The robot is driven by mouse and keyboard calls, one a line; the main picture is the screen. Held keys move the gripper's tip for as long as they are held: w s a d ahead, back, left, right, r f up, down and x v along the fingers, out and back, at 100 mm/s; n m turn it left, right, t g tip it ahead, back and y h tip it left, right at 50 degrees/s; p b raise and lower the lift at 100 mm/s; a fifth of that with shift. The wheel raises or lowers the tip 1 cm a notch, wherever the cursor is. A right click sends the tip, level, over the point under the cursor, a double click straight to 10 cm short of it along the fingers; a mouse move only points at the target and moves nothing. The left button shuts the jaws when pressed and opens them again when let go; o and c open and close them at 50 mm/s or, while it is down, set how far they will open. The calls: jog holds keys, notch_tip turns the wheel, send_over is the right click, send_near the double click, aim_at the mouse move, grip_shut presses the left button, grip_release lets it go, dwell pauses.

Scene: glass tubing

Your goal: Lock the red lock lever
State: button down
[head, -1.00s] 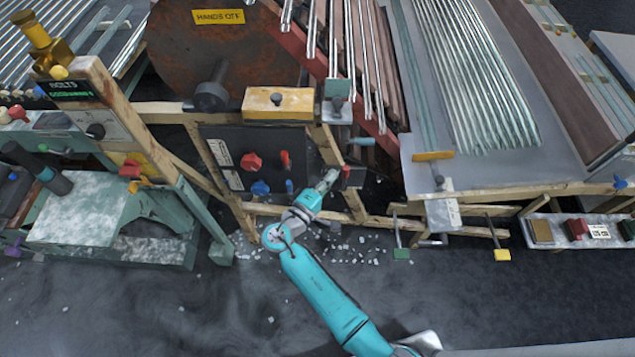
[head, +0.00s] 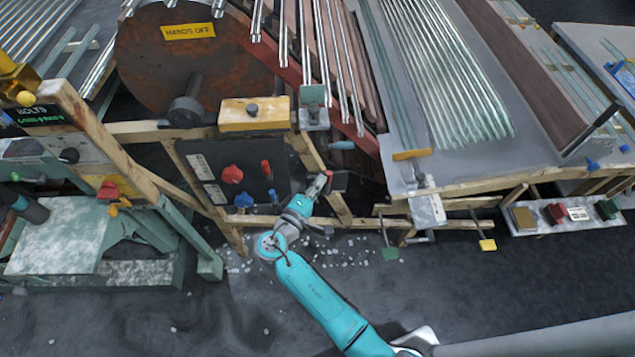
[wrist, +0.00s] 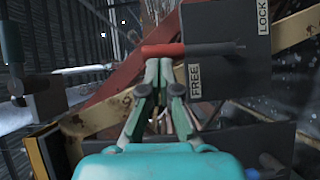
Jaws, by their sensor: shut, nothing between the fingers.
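The red lock lever (wrist: 163,50) has a red grip and a dark shaft. In the wrist view it lies across the picture in front of a dark plate (wrist: 228,75) marked FREE and LOCK. The lever is just above the FREE label. My gripper (wrist: 163,72) is shut and empty, its fingertips at the red grip's lower edge; I cannot tell whether they touch. In the head view my gripper (head: 318,187) is at the small dark plate (head: 339,181) on the wooden frame, where the lever's red end (head: 328,174) shows small.
Left of my gripper is a dark panel with a red knob (head: 232,174), a red switch (head: 266,169) and blue knobs (head: 243,200). Wooden beams surround the plate. A roller marked HANDS OFF (head: 190,65) and glass tubes (head: 450,75) stand behind.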

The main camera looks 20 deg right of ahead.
aim_at(330, 182)
jog(key=shift+s+d, duration=0.1)
jog(key=shift+d, duration=0.05)
jog(key=d+m, duration=0.1)
jog(key=y, duration=0.1)
jog(key=d+m, duration=0.1)
jog(key=shift+s+d+r+m+g+y, duration=0.25)
jog(key=shift+s+d+m+g+y, duration=0.05)
jog(key=shift+s+g+y, duration=0.1)
jog(key=s+d+f+m+y, duration=0.2)
jog(key=d+f+m+y, duration=0.3)
jog(key=d+m+y, duration=0.1)
jog(key=shift+s+d+y, duration=0.2)
jog(key=shift+d+y, duration=0.1)
jog(key=shift+d, duration=0.55)
jog(key=shift+f, duration=0.2)
